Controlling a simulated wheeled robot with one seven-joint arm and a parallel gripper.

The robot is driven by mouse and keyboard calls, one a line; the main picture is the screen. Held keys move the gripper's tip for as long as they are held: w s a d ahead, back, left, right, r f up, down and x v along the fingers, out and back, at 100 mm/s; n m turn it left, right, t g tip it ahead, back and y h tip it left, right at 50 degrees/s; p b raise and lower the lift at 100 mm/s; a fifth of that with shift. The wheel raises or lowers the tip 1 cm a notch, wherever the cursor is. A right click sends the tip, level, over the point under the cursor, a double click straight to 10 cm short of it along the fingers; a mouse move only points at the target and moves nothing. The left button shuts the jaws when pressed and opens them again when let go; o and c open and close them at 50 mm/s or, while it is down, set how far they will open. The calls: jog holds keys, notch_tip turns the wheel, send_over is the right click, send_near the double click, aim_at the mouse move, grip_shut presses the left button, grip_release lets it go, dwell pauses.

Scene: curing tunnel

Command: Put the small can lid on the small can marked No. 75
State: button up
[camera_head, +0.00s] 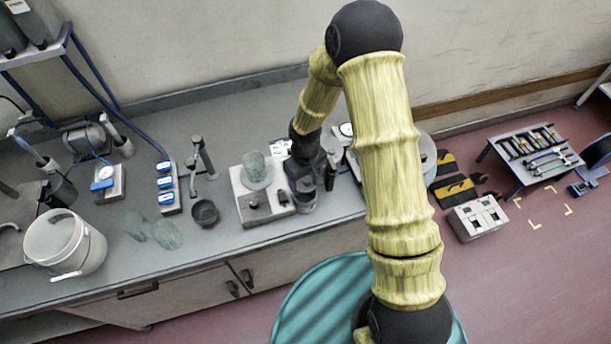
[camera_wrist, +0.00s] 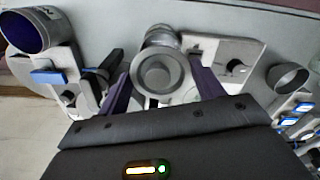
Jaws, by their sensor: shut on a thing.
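In the wrist view, the small can lid (camera_wrist: 157,73), a round grey disc with a raised ring, sits between the two purple fingers of my gripper (camera_wrist: 160,82). My gripper is shut on it. A small grey metal can (camera_wrist: 160,38) shows just beyond the lid and is partly covered by it; I cannot tell whether they touch. In the head view, my gripper (camera_head: 303,182) is low over the bench, right of the white device, and a small can (camera_head: 303,206) shows just below it. No number is legible on the can.
A white device (camera_head: 265,213) with a knob and a glass vessel (camera_head: 257,170) stands close left of my gripper. A dark cup (camera_head: 205,212) is farther left, near blue switches (camera_head: 166,184). A white bucket (camera_head: 65,243) stands at far left. My arm hides part of the bench.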

jog(key=shift+f+b, duration=1.6)
jog(key=shift+f, duration=0.75)
jog(key=shift+f+b, duration=0.55)
jog(key=shift+b, duration=0.05)
dwell(0.5)
jog(key=o, duration=1.2)
jog(key=shift+r, duration=0.1)
jog(key=shift+r+p, duration=2.6)
jog(key=shift+r, duration=0.85)
